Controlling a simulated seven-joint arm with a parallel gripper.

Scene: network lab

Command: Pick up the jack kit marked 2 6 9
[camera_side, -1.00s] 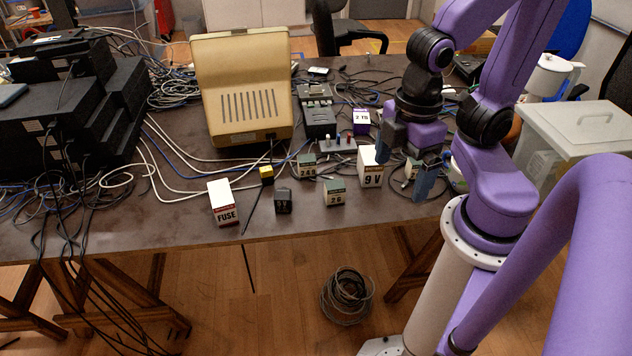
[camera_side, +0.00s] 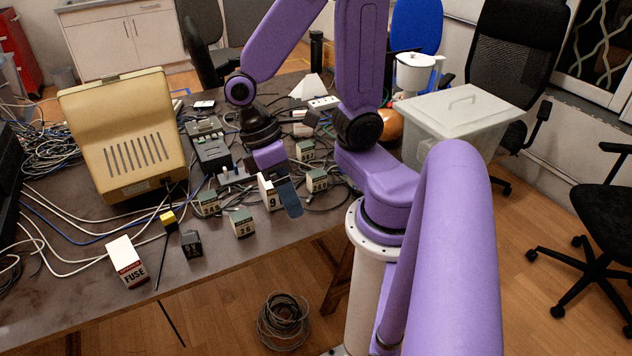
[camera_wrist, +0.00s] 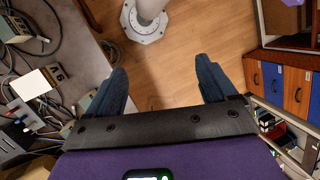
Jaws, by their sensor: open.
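Several small grey-green boxes with dark numbers stand on the table. One at the front (camera_side: 242,222) reads "2 6", with any further digit unclear. Another box (camera_side: 207,202) is behind it to the left, its print too small to read surely. Two more, a right box (camera_side: 317,180) and a rear box (camera_side: 305,150), have unreadable marks. I cannot tell which is marked 2 6 9. My gripper (camera_side: 284,186) is open and appears empty, beside the white box marked 9 (camera_side: 266,192), which it partly hides. In the wrist view the fingers (camera_wrist: 160,65) are wide apart over floor.
A white FUSE box (camera_side: 127,262), a dark box (camera_side: 191,243) and a yellow-topped item (camera_side: 168,218) stand at the left front. A beige monitor (camera_side: 125,135) and loose cables lie behind. A clear lidded bin (camera_side: 460,118) is at right. The table's front edge is close.

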